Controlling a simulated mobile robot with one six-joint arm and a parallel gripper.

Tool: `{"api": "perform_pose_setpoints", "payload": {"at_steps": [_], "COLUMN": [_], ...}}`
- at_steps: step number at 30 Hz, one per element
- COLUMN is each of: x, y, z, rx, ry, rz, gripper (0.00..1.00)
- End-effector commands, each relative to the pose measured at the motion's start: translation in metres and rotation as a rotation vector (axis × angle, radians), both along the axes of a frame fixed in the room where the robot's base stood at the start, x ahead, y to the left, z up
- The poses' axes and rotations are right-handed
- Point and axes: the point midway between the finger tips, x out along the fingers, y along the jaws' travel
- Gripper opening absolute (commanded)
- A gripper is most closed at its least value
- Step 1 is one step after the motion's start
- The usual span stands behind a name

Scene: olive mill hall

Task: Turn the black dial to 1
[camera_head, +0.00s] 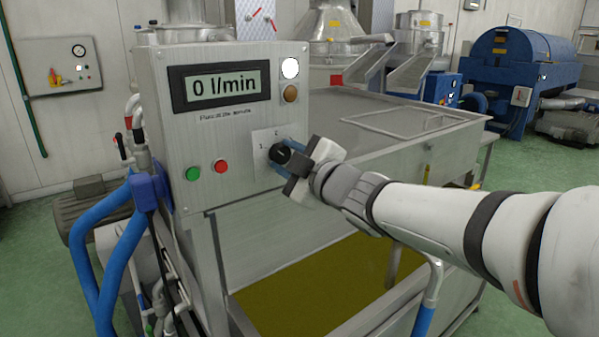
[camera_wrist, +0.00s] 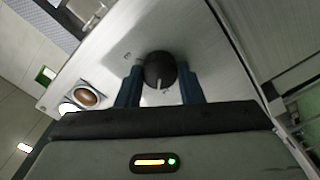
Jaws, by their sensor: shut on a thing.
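The black dial (camera_head: 280,154) sits on a light plate on the grey control panel (camera_head: 240,184), with a "1" to its left and another mark above it. In the wrist view the round dial (camera_wrist: 159,70) carries a pale pointer line. My gripper (camera_head: 289,151) is shut on the dial, its two blue fingers on either side of it; in the wrist view the fingers (camera_wrist: 160,88) flank it closely. The display (camera_head: 222,89) reads "0 l/min". Part of the dial plate is hidden behind my gripper.
A green button (camera_head: 193,174) and a red button (camera_head: 221,167) are left of the dial. A white lamp (camera_head: 290,68) and a brown one (camera_head: 290,93) are above it. A steel tank (camera_head: 425,150) stands right of the panel, with greenish liquid (camera_head: 315,290) below.

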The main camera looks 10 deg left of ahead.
Motion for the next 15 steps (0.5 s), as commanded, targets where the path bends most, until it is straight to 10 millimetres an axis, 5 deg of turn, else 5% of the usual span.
{"api": "perform_pose_setpoints", "payload": {"at_steps": [15], "x": [0.0000], "y": [-0.0001], "z": [-0.0020], "rx": [-0.185], "ry": [-0.214], "rz": [0.000], "gripper": [0.11]}}
